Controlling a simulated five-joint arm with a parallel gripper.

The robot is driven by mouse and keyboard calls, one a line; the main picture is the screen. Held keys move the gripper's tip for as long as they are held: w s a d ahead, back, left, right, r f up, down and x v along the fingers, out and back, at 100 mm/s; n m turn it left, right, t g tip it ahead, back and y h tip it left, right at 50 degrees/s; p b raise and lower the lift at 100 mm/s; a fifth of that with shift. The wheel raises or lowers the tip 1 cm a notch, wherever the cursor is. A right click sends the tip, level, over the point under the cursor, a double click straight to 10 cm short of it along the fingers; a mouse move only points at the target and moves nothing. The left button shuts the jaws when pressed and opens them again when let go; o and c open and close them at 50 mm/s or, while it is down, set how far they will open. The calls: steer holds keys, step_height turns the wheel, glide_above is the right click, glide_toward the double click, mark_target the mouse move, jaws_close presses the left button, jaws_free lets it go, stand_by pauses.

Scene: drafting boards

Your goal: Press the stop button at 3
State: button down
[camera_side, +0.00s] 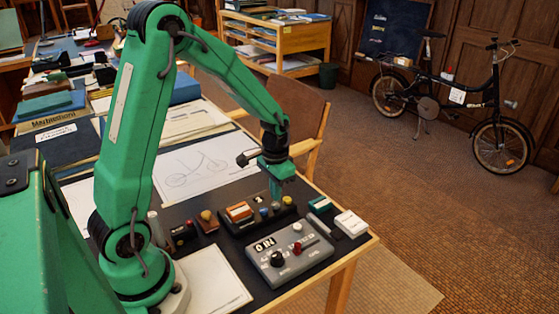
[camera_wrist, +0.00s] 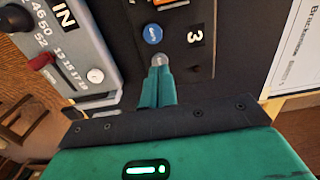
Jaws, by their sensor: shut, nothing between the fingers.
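My gripper (camera_wrist: 160,62) is shut and empty, with its green fingertips pointing down at a black button panel (camera_wrist: 180,65). In the side view my gripper (camera_side: 276,194) hangs over the panel's right part. The panel carries a white label with a black 3 (camera_wrist: 195,35). Beside it is a round blue button (camera_wrist: 153,33) with small lettering I cannot read surely, just past the fingertips in the wrist view. I cannot tell whether the fingers touch anything.
A grey control box (camera_side: 288,255) with knobs and a red switch stands in front of the panel. A white-topped block (camera_side: 351,223) sits to the right near the table edge. A bicycle drawing (camera_side: 200,170) lies behind, and a white sheet (camera_side: 212,277) lies at the front.

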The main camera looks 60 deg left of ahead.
steer(key=shift+r, duration=2.3)
steer(key=shift+r, duration=0.1)
steer(key=s+d+r+t, duration=0.2)
steer(key=s+d+r, duration=0.2)
steer(key=s+r, duration=0.3)
steer(key=s+d+r+t, duration=0.3)
steer(key=s+d+r, duration=0.1)
steer(key=s+r, duration=0.3)
steer(key=shift+s+r+t, duration=0.3)
steer(key=shift+s+r, duration=0.1)
steer(key=shift+s, duration=0.25)
steer(key=shift+d, duration=0.1)
